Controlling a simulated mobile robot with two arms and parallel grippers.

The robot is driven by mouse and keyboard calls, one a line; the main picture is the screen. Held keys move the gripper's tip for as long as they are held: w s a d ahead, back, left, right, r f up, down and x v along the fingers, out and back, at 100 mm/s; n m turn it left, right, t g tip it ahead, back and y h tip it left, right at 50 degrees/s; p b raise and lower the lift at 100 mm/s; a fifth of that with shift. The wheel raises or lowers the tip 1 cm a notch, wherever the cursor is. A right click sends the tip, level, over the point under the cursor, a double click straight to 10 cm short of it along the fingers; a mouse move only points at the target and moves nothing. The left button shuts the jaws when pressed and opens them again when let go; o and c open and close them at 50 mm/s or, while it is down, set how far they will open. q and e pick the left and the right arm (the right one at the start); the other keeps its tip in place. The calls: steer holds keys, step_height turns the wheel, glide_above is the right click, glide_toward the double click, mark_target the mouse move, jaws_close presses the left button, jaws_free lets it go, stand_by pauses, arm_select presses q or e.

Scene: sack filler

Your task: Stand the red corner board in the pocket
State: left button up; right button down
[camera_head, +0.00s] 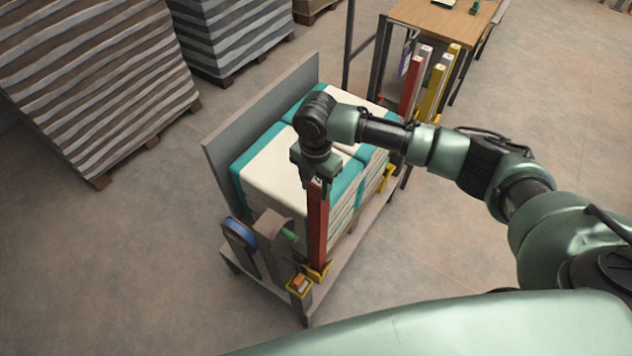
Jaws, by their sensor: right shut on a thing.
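The red corner board (317,230) stands roughly upright at the near corner of the sack stack (282,170). My right gripper (317,178) is shut on its top end. The board's lower end is at a yellow pocket (319,271) on the near corner of the cart. I cannot tell whether the lower end is fully seated in it. My left gripper is not in view.
The cart (262,287) has a grey back panel (262,110) and carries white and teal sacks. Another red board (410,85) and several yellow and grey ones stand in a rack beside a wooden table (440,18). Striped pallet stacks (95,75) stand at the upper left. The floor at lower left is clear.

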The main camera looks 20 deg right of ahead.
mark_target(316, 207)
steer(key=shift+f+b, duration=2.2)
steer(key=shift+f, duration=1.9)
steer(key=shift+f+b, duration=0.7)
steer(key=shift+f, duration=0.5)
steer(key=c, duration=0.7)
jaws_free()
step_height(316, 207, up, 8)
steer(key=shift+f+b, duration=0.1)
steer(key=shift+b, duration=0.75)
